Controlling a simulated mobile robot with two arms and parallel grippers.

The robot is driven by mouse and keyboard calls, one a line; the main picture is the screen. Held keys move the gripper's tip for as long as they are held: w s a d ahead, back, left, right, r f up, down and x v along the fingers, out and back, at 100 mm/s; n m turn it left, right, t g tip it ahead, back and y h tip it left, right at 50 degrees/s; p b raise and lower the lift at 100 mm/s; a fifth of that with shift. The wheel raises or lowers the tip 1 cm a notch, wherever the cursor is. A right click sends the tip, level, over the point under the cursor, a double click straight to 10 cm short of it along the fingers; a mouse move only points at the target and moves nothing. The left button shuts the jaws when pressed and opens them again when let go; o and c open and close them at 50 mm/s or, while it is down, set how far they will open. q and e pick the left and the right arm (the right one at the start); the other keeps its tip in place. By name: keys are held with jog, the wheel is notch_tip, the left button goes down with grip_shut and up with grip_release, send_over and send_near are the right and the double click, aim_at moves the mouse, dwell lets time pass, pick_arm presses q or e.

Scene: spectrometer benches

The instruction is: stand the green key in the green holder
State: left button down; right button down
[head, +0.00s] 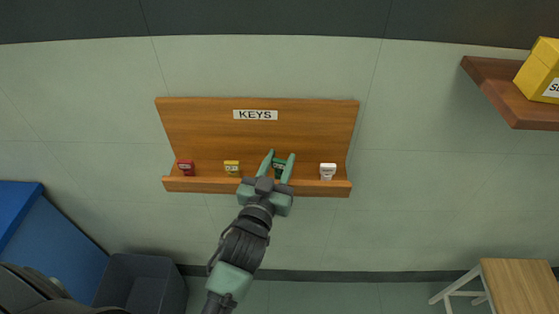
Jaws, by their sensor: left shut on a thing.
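A wooden key rack (300,118) with a "KEYS" label hangs on the wall. A small green thing (280,166) stands at its ledge between the fingers of my left gripper (277,161). The gripper is shut on it; the fingers hide part of it, and I cannot tell key from holder there. On the same ledge are a red holder (186,167), a yellow holder (232,168) and a white holder (328,171). My right gripper is not in view.
A brown shelf (492,78) with a yellow box (541,72) is at the upper right. A wooden stool (518,285) stands at the lower right. A blue cabinet (50,245) and a dark bin (140,280) are at the lower left.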

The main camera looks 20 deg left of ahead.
pick_arm(q)
jog(key=shift+f+b, duration=0.35)
jog(key=shift+f, duration=0.25)
dwell(0.5)
jog(key=c, duration=1.3)
grip_release()
jog(key=shift+o, duration=0.2)
jog(key=shift+s, duration=0.15)
jog(key=shift+s+p, duration=0.45)
jog(key=shift+s, duration=2.2)
send_near(279, 167)
jog(key=shift+s+d, duration=0.1)
jog(key=shift+s, duration=0.3)
jog(key=shift+w, duration=0.1)
